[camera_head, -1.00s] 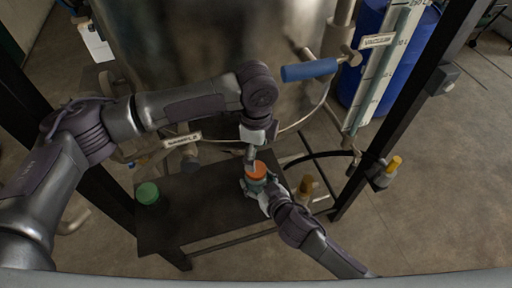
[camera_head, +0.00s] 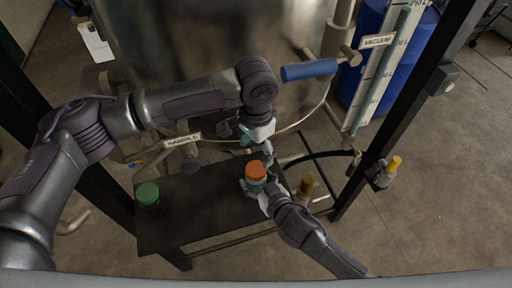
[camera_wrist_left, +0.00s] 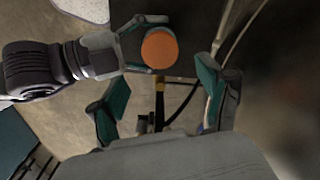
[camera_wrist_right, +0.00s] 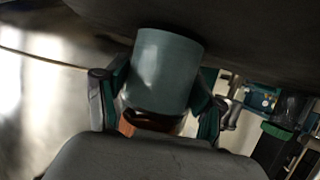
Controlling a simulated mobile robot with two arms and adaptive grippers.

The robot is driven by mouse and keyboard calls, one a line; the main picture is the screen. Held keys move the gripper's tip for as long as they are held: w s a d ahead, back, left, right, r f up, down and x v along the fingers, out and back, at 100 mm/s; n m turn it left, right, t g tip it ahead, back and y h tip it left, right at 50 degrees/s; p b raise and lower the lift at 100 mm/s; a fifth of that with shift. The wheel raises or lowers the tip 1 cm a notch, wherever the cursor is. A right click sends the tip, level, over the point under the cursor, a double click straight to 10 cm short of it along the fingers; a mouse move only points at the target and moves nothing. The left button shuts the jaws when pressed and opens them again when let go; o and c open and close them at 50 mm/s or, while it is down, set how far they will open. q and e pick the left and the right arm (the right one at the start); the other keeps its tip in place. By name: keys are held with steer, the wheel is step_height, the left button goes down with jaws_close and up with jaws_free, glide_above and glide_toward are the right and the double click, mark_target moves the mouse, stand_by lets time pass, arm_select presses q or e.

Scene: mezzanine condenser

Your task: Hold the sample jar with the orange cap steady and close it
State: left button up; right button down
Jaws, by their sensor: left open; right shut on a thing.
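The sample jar has an orange cap (camera_head: 256,169) on its top and stands out over the dark table. My right gripper (camera_head: 259,186) is shut on the jar's side, below the cap. In the right wrist view the grey-green jar body (camera_wrist_right: 165,72) sits between the fingers, with the orange cap at its lower end in the picture. Whether the jar touches the table is unclear.
A green-capped jar (camera_head: 148,194) stands at the left of the dark table (camera_head: 195,217). An amber-brown fitting (camera_head: 306,186) is just right of my right gripper. A large metal vessel (camera_head: 215,60) and a blue-handled valve (camera_head: 310,70) are behind.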

mark_target(256, 169)
arm_select(q)
steer(key=shift+f, duration=4)
steer(key=shift+c, duration=0.3)
steer(key=c, duration=1.1)
steer(key=shift+m, duration=1.1)
steer(key=shift+c, duration=0.2)
steer(key=o, duration=1.4)
steer(key=shift+r, duration=0.1)
step_height(256, 169, up, 12)
steer(key=shift+f, duration=0.1)
